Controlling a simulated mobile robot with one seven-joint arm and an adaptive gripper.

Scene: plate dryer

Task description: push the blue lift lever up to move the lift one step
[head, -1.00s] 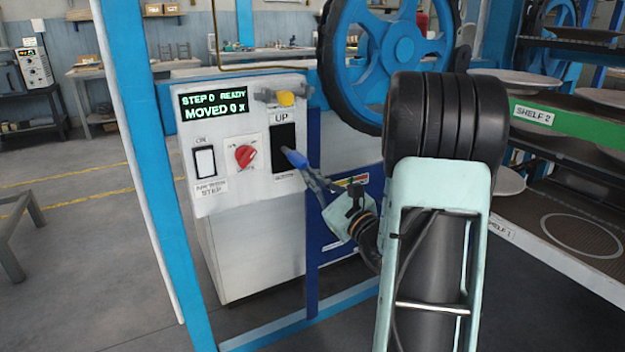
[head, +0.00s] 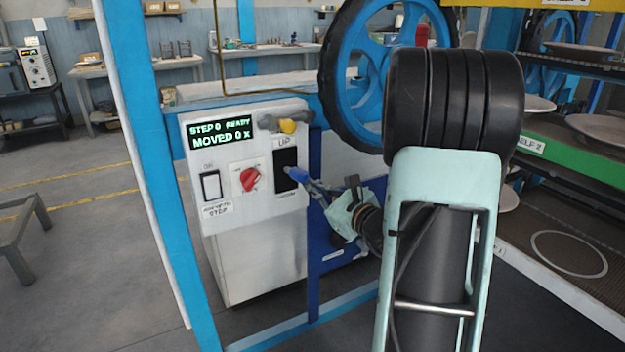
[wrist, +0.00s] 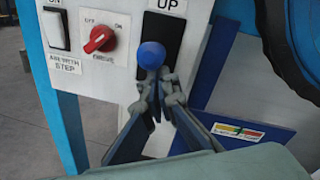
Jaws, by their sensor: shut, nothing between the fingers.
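The blue lift lever (head: 297,174) sticks out of a black slot under the UP label on the white control box (head: 250,272). In the wrist view its round blue knob (wrist: 151,55) sits in the lower half of the slot (wrist: 160,30). My gripper (wrist: 157,82) is shut and empty, with its fingertips directly below the knob in that view. Whether they touch it is hard to tell. In the head view my gripper (head: 316,187) comes in from the right, close to the lever. The green display (head: 221,132) reads STEP 0 READY, MOVED 0 X.
A red rotary knob (head: 250,179) and a white switch (head: 211,186) are left of the slot. A yellow-tipped part (head: 287,126) sits above it. A large blue wheel (head: 345,110) and blue posts (head: 150,150) stand around. Shelves with plates (head: 600,128) are at right.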

